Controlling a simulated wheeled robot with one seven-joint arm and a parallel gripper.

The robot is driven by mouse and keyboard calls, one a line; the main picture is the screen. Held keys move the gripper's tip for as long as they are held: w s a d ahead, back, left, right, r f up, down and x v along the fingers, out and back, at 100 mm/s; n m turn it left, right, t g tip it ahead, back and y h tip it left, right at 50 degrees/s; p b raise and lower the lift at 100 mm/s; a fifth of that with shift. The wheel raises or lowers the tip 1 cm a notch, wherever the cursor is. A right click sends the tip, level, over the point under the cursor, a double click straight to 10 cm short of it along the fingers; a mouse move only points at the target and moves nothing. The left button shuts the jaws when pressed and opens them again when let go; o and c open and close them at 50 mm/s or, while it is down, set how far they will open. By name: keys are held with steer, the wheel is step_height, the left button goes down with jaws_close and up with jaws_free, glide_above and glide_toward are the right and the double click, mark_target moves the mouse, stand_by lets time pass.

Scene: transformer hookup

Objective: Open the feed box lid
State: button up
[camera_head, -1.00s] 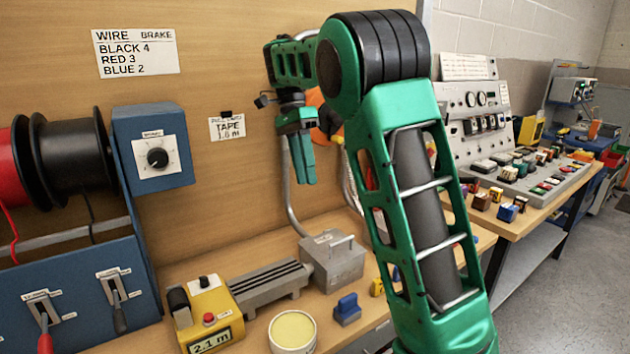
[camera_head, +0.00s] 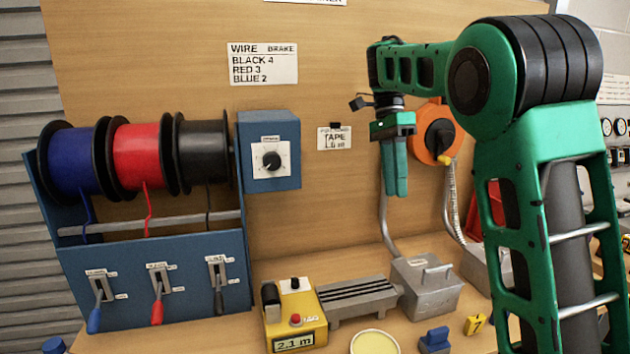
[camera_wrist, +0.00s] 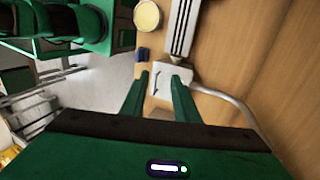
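A grey metal box (camera_head: 427,288) with a bar handle on its flat top stands on the bench, and a conduit runs down to its back. I take it as the feed box; its lid looks shut. My gripper (camera_head: 396,194) hangs above the box with its fingers pointing down, clear of the lid. In the wrist view the fingers of my gripper (camera_wrist: 162,77) are apart with nothing held between them.
A blue block (camera_head: 435,340), a round yellow-topped tub (camera_head: 374,343) and a yellow tag (camera_head: 475,325) lie in front. A second grey box (camera_head: 478,262) is partly behind my arm.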

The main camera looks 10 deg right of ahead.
steer(key=s+d+f+n+t, duration=0.1)
steer(key=s+d+f+n, duration=0.15)
steer(key=s+d, duration=0.35)
steer(key=s+d+f+n+t, duration=0.1)
steer(key=s+d+f+n, duration=0.15)
steer(key=s+d, duration=0.45)
steer(key=s+a+f+n+t, duration=0.1)
steer(key=s+f+n, duration=0.1)
steer(key=s+f, duration=0.4)
steer(key=s+a+f+n, duration=0.1)
steer(key=s+f+n, duration=0.2)
steer(key=s, duration=1)
step_height(320, 180, down, 3)
steer(key=shift+s+f+t, duration=0.1)
steer(key=shift+s+t, duration=0.15)
steer(key=shift+t, duration=0.15)
steer(key=shift+s+a+f+n, duration=0.1)
steer(key=shift+s+f+n, duration=0.2)
steer(key=shift+s+f, duration=0.05)
jaws_close()
